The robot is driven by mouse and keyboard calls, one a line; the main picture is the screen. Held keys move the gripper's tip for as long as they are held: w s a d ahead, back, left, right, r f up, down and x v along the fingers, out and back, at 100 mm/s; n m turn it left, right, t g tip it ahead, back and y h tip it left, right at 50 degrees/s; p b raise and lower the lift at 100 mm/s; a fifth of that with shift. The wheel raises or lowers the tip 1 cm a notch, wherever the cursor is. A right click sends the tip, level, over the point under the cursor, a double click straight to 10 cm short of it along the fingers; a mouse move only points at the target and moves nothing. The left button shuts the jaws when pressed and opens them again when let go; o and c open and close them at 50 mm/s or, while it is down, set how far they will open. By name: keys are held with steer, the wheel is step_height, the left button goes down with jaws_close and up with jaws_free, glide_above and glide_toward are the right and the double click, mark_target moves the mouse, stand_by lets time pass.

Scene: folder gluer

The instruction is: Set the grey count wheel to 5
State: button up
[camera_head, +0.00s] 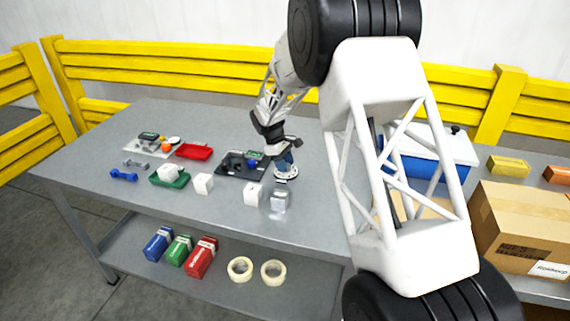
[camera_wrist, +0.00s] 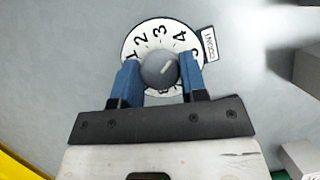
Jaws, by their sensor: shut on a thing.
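The numbers 1 to 4 show, and the 5 is partly hidden by the right finger. A small COUNT label (camera_wrist: 208,43) sits beside the dial. My gripper (camera_wrist: 160,78) has its two blue fingers shut on the wheel's sides. In the head view my gripper (camera_head: 284,163) reaches down to the white dial (camera_head: 287,173) on the table.
A dark tray (camera_head: 232,170) lies left of my gripper. White cubes (camera_head: 204,184) and a grey block (camera_head: 280,198) stand near the front edge. A red tray (camera_head: 194,151) and a green tray (camera_head: 170,184) lie further left. A blue-and-white cooler (camera_head: 440,155) stands right.

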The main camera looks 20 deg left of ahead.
steer(key=shift+w+m+g+y, duration=0.1)
steer(key=shift+m+g+y, duration=0.3)
steer(key=shift+m, duration=1.2)
steer(key=shift+m+g+y, duration=0.2)
steer(key=shift+m+g, duration=0.4)
steer(key=shift+m, duration=1)
steer(key=o, duration=0.9)
steer(key=shift+r, duration=0.1)
steer(key=v, duration=0.7)
steer(key=shift+w+r, duration=0.15)
steer(key=shift+r, duration=0.1)
